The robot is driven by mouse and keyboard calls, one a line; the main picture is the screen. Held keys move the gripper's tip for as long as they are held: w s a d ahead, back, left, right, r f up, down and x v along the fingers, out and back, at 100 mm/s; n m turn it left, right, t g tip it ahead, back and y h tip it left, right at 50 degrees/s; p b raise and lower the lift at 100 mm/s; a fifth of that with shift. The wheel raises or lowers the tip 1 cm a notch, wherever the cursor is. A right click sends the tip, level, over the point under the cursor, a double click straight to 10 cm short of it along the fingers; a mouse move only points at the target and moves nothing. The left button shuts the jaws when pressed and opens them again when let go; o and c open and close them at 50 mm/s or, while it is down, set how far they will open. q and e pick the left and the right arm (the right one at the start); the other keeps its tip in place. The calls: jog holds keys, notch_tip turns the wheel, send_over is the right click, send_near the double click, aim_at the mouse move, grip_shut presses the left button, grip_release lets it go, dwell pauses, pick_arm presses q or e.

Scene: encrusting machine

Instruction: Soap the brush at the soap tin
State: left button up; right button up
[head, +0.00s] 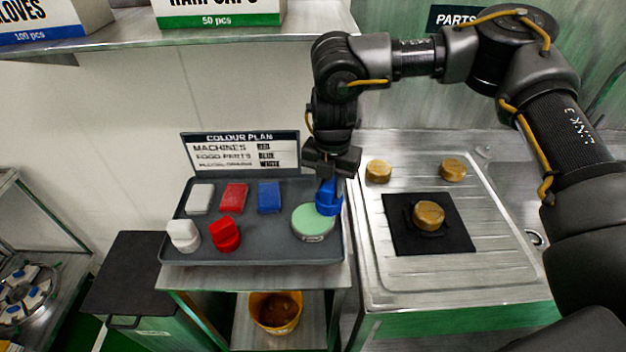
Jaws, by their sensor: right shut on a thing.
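A round soap tin (312,223) with pale green soap sits at the right end of a dark grey tray (265,246). My right gripper (328,176) points down over the tray's right side and is shut on a blue brush (329,199). The brush is at the tin's upper right edge; I cannot tell whether it touches the soap. A white brush (183,236) and a red brush (224,235) stand at the tray's front left. My left gripper is not in view.
White, red (233,198) and blue (269,197) blocks lie along the tray's back, before a colour plan sign (240,153). To the right, a metal drainboard (500,262) holds a black mat (393,238) and several brass-coloured round parts. A yellow bucket (275,313) stands below.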

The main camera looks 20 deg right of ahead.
jog(key=n, duration=0.2)
jog(key=w+a+n, duration=0.1)
jog(key=n, duration=0.2)
jog(key=shift+w+a+n, duration=0.3)
jog(key=shift+a, duration=0.1)
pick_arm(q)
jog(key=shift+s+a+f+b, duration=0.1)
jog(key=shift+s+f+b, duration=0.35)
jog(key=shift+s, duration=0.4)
pick_arm(e)
jog(key=n, duration=0.2)
jog(key=a+n, duration=0.1)
jog(key=n, duration=0.1)
jog(key=w+n, duration=0.1)
jog(key=n, duration=0.1)
jog(key=shift+w+a+n, duration=0.1)
jog(key=shift+a+n, duration=0.2)
jog(key=shift+n, duration=0.1)
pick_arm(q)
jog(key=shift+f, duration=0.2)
pick_arm(e)
jog(key=shift+f, duration=0.1)
notch_tip(320, 180, down, 4)
jog(key=b, duration=0.3)
jog(key=shift+f, duration=0.25)
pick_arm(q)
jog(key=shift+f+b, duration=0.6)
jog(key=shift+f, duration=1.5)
pick_arm(e)
jog(key=shift+f, duration=0.6)
